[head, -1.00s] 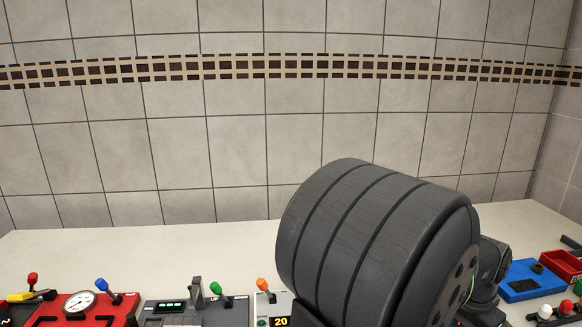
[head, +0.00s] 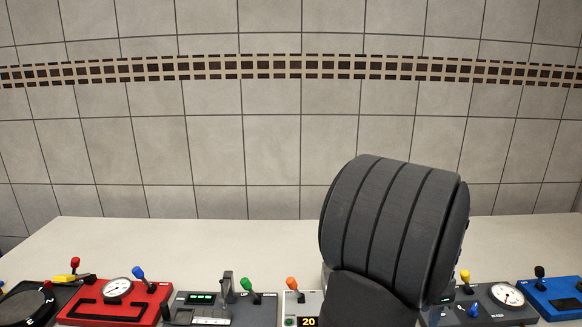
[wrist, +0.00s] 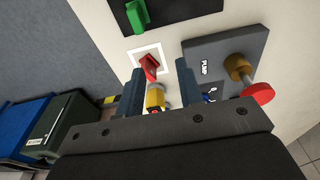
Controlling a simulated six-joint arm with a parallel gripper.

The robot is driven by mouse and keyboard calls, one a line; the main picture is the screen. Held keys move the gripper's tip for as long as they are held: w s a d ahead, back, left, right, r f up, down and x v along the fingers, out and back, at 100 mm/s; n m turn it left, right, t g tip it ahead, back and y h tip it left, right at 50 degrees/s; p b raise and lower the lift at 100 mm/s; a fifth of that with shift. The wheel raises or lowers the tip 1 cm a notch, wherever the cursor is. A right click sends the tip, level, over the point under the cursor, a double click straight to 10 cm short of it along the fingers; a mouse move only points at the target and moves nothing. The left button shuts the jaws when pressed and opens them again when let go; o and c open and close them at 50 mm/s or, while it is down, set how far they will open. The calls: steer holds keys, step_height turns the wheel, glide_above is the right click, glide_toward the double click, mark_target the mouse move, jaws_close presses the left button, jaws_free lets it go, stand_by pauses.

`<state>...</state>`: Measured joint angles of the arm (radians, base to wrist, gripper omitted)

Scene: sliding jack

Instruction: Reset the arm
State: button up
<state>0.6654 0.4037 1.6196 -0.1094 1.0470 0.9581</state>
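My gripper (wrist: 159,88) shows only in the wrist view. Its two dark fingers stand apart, with no thing clamped between them. A small red handle (wrist: 149,66) on a white square and a yellow cylinder (wrist: 155,97) show in the gap between the fingers. How far they are from the fingertips I cannot tell. In the head view, a large dark ribbed part of my own arm stands right of centre and hides part of the bench. The gripper is out of the head view.
The wrist view shows a grey PUMP panel (wrist: 228,60) with a red-ended knob, a green switch (wrist: 137,15), and bins (wrist: 60,125) at left. The head view shows a red gauge panel (head: 120,303), a grey panel (head: 250,312) and a blue panel (head: 553,297). The bench (head: 200,240) behind is bare.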

steer(key=w+a+f, duration=0.1)
steer(key=w, duration=0.1)
steer(key=w+a+f, duration=0.1)
steer(key=w+f, duration=0.1)
steer(key=w+a+f, duration=0.1)
steer(key=w, duration=0.2)
steer(key=shift+a+f, duration=0.3)
steer(key=shift+f, duration=0.05)
steer(key=shift+s, duration=0.1)
steer(key=s+d+r+n, duration=0.1)
steer(key=s+d+r, duration=0.2)
steer(key=s, duration=0.4)
steer(key=s+d+r+n, duration=0.1)
steer(key=s+d+r, duration=0.3)
steer(key=s, duration=0.4)
steer(key=shift+d, duration=0.9)
